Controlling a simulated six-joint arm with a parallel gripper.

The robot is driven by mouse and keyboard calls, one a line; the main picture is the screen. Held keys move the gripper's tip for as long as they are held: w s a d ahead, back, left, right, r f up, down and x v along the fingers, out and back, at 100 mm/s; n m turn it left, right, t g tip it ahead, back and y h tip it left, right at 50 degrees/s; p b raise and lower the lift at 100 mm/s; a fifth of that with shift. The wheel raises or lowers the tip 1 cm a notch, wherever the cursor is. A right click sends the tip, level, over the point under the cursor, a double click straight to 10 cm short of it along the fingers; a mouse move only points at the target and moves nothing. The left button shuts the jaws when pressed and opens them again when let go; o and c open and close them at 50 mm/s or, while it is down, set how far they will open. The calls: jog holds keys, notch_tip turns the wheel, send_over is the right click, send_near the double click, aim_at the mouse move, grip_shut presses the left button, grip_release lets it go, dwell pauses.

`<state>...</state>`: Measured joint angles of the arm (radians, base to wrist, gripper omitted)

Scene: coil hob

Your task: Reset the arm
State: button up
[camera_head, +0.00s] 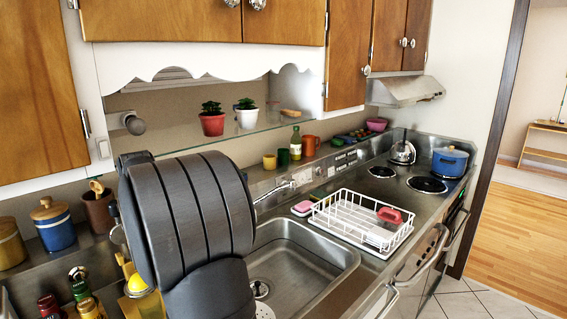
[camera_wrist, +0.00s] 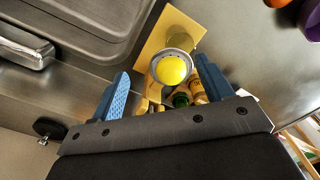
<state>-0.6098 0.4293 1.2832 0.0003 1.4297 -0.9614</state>
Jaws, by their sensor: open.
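My gripper (camera_wrist: 160,92) shows in the wrist view with its two blue fingers spread apart. Nothing is held between them. A yellow round thing in a metal-rimmed holder (camera_wrist: 173,67) lies in view beyond the fingertips, apart from them as far as I can tell. In the head view my dark arm stands large at the left front, and it hides the gripper. The yellow thing (camera_head: 138,284) shows there beside the arm, at its lower left.
The sink (camera_head: 300,262) is right of my arm. A white dish rack (camera_head: 352,222) with a red item stands beyond it. Bottles (camera_head: 80,287) and a blue canister (camera_head: 55,228) crowd the left. A blue pot (camera_head: 450,162) and kettle (camera_head: 403,152) stand on the hob.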

jog(key=d+r, duration=0.4)
jog(key=d, duration=0.2)
jog(key=s+a+f, duration=0.4)
jog(key=s+f, duration=0.2)
jog(key=s, duration=0.3)
jog(key=s+a+f, duration=0.4)
jog(key=s+f, duration=0.1)
jog(key=s, duration=0.4)
jog(key=s+a+f, duration=0.1)
jog(key=a+f, duration=0.1)
jog(key=a, duration=0.1)
jog(key=s+a+f, duration=0.2)
jog(key=a, duration=0.1)
jog(key=s+a+f, duration=0.2)
jog(key=a, duration=0.1)
jog(key=shift+s+f, duration=0.2)
jog(key=shift+f, duration=0.05)
